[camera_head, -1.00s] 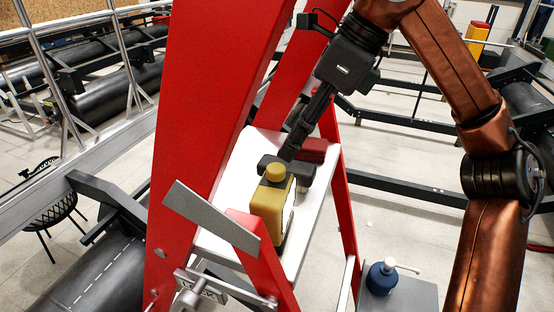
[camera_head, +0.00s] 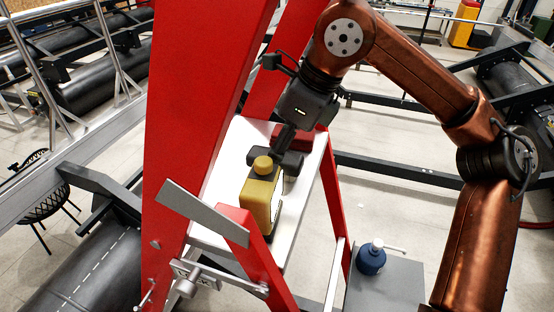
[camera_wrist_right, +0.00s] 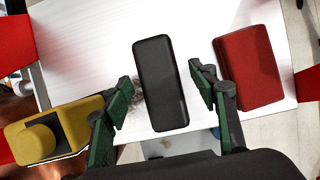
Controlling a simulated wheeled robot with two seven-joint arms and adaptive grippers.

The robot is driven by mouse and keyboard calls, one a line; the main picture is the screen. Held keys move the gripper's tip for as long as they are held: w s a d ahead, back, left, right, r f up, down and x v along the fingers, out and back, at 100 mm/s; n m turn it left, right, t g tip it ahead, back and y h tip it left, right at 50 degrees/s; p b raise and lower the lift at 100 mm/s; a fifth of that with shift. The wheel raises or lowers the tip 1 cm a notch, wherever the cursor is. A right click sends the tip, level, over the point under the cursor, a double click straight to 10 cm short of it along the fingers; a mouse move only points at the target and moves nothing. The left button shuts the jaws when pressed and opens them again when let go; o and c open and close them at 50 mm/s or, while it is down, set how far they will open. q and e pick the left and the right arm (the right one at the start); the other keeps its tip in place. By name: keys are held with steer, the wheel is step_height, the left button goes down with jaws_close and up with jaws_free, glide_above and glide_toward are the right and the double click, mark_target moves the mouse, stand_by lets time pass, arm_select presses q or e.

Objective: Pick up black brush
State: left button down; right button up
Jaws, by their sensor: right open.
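The black brush (camera_wrist_right: 160,84) lies on the white top step (camera_wrist_right: 90,25) of a red stepladder. In the right wrist view its long black back stands upright in the picture, with brownish bristles just showing at its left edge. My right gripper (camera_wrist_right: 161,80) is open above it, one green-padded finger on each side, with gaps between fingers and brush. In the head view the brush (camera_head: 292,163) is partly hidden by my right gripper (camera_head: 285,140) and a yellow bottle. My left gripper is not in view.
The yellow bottle (camera_head: 262,195) stands close to the brush, beside my left-hand finger in the wrist view (camera_wrist_right: 45,135). A red block (camera_wrist_right: 248,68) lies on the other side. A blue pump bottle (camera_head: 371,259) stands lower on a grey surface. Red ladder rails (camera_head: 195,110) flank the step.

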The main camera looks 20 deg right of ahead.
steer(key=shift+f, duration=0.2)
stand_by(0.5)
steer(key=shift+c, duration=0.6)
steer(key=c, duration=1.2)
steer(key=shift+r, duration=0.1)
